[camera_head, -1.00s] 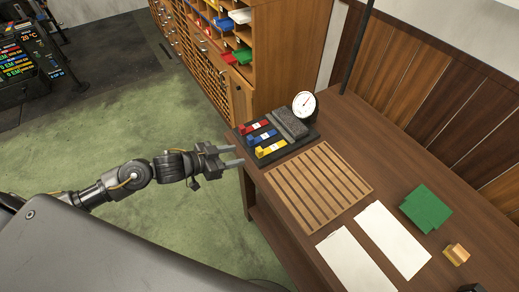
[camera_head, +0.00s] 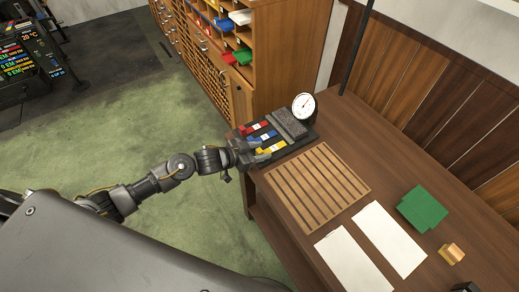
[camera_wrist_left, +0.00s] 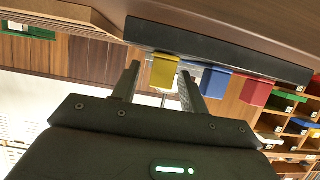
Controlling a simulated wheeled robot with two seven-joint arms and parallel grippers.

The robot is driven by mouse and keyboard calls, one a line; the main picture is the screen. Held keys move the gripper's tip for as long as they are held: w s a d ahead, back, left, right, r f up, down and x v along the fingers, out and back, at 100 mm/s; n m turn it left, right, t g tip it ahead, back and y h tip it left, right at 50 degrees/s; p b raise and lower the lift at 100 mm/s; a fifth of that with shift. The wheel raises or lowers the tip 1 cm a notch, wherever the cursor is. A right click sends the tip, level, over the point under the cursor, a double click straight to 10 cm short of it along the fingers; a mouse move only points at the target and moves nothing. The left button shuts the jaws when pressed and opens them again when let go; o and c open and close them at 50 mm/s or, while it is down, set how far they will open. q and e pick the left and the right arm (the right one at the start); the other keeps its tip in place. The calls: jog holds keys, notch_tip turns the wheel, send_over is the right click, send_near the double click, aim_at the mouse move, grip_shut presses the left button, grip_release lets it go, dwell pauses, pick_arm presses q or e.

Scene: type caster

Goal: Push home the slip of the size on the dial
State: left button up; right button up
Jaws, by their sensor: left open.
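The black type caster (camera_head: 310,133) stands at the left end of the table. It holds a red slip (camera_head: 251,128), a blue slip (camera_head: 268,135) and a yellow slip (camera_head: 276,147) side by side. A round white dial (camera_head: 303,106) stands at its back; its reading is too small to tell. My left gripper (camera_head: 259,147) is open at the near ends of the slips. In the left wrist view the yellow slip (camera_wrist_left: 164,70) shows between the open fingers, with the blue slip (camera_wrist_left: 215,82) just right of them and the red slip (camera_wrist_left: 257,91) further right. My right gripper is not in view.
A slatted wooden rack (camera_head: 318,184) lies beside the caster. A cabinet with coloured trays (camera_head: 262,60) stands behind.

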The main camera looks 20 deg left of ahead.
aim_at(267, 152)
pick_arm(q)
grip_shut()
dwell(0.3)
jog(key=shift+w, duration=0.1)
jog(key=shift+w+d, duration=0.65)
jog(key=shift+w, duration=0.05)
jog(key=shift+w+d, duration=0.25)
jog(key=shift+w, duration=0.05)
jog(key=shift+w+f, duration=0.1)
grip_release()
